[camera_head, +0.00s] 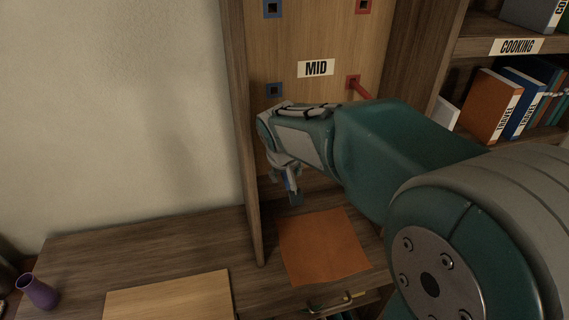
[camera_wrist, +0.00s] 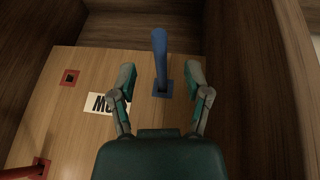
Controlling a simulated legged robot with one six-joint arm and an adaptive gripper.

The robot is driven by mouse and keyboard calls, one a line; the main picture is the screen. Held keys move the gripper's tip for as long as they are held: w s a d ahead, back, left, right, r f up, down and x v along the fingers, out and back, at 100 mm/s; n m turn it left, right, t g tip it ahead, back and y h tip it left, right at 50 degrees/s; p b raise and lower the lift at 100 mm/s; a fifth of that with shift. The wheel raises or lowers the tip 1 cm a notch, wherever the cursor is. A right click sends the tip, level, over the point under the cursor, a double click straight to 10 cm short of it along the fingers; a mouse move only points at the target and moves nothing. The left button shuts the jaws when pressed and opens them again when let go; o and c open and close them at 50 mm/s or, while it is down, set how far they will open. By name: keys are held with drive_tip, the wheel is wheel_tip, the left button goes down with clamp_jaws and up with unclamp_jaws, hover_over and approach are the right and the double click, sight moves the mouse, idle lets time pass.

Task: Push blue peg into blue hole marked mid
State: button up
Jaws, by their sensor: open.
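The blue peg (camera_wrist: 160,58) sticks out of a blue-framed hole (camera_wrist: 164,88) in the peg board. The label beside it (camera_wrist: 102,104) is upside down and partly hidden, and seems to read LOW. In the wrist view my gripper (camera_wrist: 163,75) is open, with one finger on each side of the peg and gaps between. In the head view my gripper (camera_head: 286,184) is at the lower board, above the desk. The blue hole (camera_head: 274,90) beside the MID label (camera_head: 316,68) is empty, above my wrist.
A red peg (camera_head: 360,90) sticks out of the red hole right of MID. Another blue hole (camera_head: 272,8) and red hole (camera_head: 363,6) are higher up. A wooden side wall (camera_head: 238,120) bounds the board. An orange sheet (camera_head: 322,246) lies below; bookshelves (camera_head: 500,90) stand right.

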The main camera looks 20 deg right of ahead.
sight(287, 181)
drive_tip(key=shift+x, duration=1.85)
drive_tip(key=shift+a, duration=0.1)
clamp_jaws()
drive_tip(key=s, duration=0.8)
drive_tip(key=shift+s, duration=0.3)
idle(0.4)
